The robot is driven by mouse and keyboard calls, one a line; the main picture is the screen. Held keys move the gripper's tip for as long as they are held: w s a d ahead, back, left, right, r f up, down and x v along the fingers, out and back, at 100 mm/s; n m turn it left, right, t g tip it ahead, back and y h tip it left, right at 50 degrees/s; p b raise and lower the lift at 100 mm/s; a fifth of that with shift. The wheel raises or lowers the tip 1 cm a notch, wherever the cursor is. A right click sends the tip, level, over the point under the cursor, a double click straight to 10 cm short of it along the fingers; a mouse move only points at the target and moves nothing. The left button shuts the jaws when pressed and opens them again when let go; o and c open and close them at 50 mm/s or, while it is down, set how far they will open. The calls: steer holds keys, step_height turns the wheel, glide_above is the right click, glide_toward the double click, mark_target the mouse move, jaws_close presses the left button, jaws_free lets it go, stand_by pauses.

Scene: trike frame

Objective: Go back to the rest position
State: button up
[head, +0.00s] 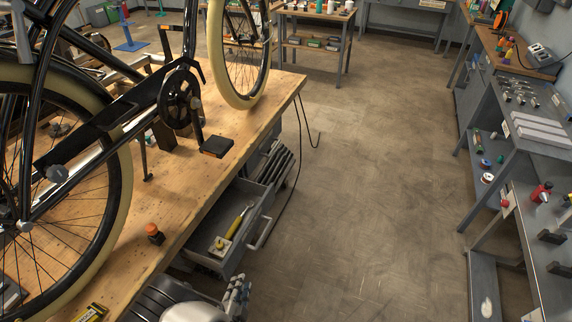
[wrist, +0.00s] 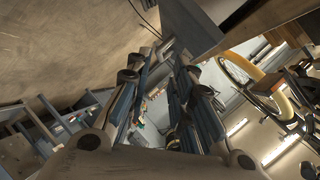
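My gripper (head: 236,293) shows at the bottom of the head view, low in front of the open drawer and beside the workbench's edge. In the wrist view its two fingers (wrist: 168,75) stand apart with background visible between them, and nothing is held. The black trike frame (head: 100,120) with cream-tyred wheels stands on the wooden workbench (head: 265,95) at left. The rest position itself is not marked in either view.
An open grey drawer (head: 226,215) juts from the bench and holds a yellow-handled tool (head: 237,218). An orange-capped bottle (head: 154,233) stands near the bench edge. Grey shelving (head: 515,120) lines the right. The floor (head: 360,180) between is clear. A cable hangs by the bench.

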steer(key=w+a+r+g+y, duration=0.1)
steer(key=w+a+r+g, duration=0.25)
steer(key=w+r, duration=0.4)
steer(key=w+d+r+n+g+y, duration=0.1)
steer(key=d+r+n+y, duration=0.15)
steer(key=r, duration=1.05)
steer(key=w+d+r+n+g+y, duration=0.1)
steer(key=d+r+n, duration=0.2)
steer(key=r, duration=0.9)
steer(key=s+d+r+n+g+h, duration=0.1)
steer(key=s+d+r+n, duration=0.2)
steer(key=s+d+r, duration=0.5)
steer(key=s+d+r+n+g, duration=0.1)
steer(key=s+d+r+n, duration=0.2)
steer(key=s+d+r, duration=0.6)
steer(key=s+d+f+n+g+h, duration=0.1)
steer(key=s+d+f+h, duration=0.1)
steer(key=s+d, duration=0.7)
steer(key=shift+d+f, duration=0.3)
steer(key=shift+f, duration=0.3)
steer(key=shift+o, duration=0.3)
steer(key=shift+h, duration=0.25)
